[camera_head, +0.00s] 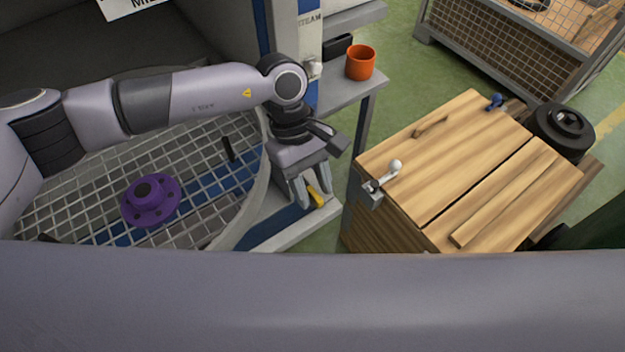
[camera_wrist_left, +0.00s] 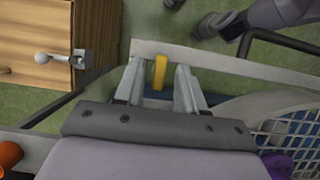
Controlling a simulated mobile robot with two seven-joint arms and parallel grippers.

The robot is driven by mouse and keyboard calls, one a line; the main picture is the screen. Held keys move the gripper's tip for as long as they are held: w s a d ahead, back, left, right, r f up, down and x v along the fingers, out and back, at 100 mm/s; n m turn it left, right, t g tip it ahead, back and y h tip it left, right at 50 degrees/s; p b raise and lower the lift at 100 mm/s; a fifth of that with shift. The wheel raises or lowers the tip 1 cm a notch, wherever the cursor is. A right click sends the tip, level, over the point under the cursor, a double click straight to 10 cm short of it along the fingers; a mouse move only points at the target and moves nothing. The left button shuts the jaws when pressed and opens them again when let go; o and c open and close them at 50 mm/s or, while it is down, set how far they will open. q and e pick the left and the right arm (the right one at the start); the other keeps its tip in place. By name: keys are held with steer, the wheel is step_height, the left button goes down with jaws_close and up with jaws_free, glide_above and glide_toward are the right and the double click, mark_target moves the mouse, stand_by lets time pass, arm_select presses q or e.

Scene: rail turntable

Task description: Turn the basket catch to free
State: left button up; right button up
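The basket (camera_head: 85,190) is a round wire mesh turntable at the left in the head view, and part of it shows in the wrist view (camera_wrist_left: 300,128). The catch appears to be the yellow lever (camera_head: 316,196) at the grey frame beside the basket's right edge. My left gripper (camera_head: 308,200) is open above it, pointing down. In the left wrist view the yellow lever (camera_wrist_left: 159,72) lies between the two spread fingers (camera_wrist_left: 158,85), with gaps on both sides. Whether the fingers reach down to its height cannot be told.
A purple flanged part (camera_head: 150,201) sits on the mesh. A wooden cabinet (camera_head: 470,150) with a white-knobbed lever (camera_head: 385,175) stands right of the gripper. An orange cup (camera_head: 361,62) is on a grey shelf. Green floor shows between the frame and cabinet.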

arm_select(q)
steer(key=shift+f, duration=0.1)
jaws_close()
